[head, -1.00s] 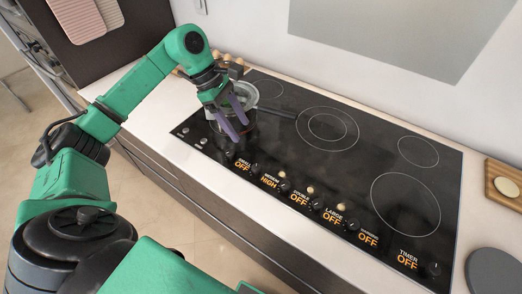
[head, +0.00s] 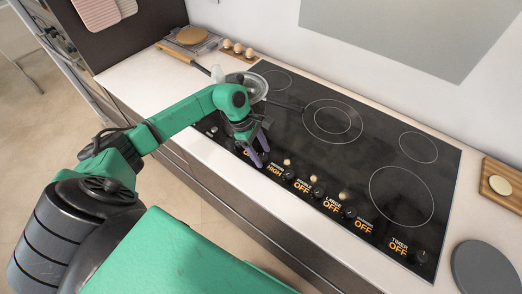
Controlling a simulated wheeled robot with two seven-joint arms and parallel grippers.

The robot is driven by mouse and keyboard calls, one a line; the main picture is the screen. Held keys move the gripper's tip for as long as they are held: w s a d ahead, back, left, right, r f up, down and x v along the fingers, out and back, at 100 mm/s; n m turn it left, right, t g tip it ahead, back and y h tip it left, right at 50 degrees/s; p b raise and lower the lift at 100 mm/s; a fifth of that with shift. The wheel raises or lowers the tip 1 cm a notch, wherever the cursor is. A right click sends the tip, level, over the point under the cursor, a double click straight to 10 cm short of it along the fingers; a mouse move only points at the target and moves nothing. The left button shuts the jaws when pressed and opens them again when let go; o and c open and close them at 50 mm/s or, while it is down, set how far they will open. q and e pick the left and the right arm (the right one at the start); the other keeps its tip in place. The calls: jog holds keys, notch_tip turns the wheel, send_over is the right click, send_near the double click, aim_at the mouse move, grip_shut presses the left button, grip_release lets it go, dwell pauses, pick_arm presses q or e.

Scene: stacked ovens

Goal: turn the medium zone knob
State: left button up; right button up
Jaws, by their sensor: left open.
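The black cooktop (head: 375,150) has a row of knobs and orange labels along its front edge. The medium zone label (head: 274,170) reads HIGH; the other readable labels say OFF. My left gripper (head: 259,157) is open, its two purple fingers pointing down at the knob row just left of that label. The medium knob appears to be at the fingertips and is mostly hidden by them; I cannot tell whether they touch it. My right gripper is not in view.
A pot with a glass lid (head: 256,86) stands at the cooktop's back left, partly behind my left arm. Eggs (head: 238,48) and a rack with a round brown item (head: 191,36) are behind. A wooden board (head: 502,182) and grey disc (head: 484,270) lie at right.

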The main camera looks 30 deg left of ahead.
pick_arm(q)
grip_shut()
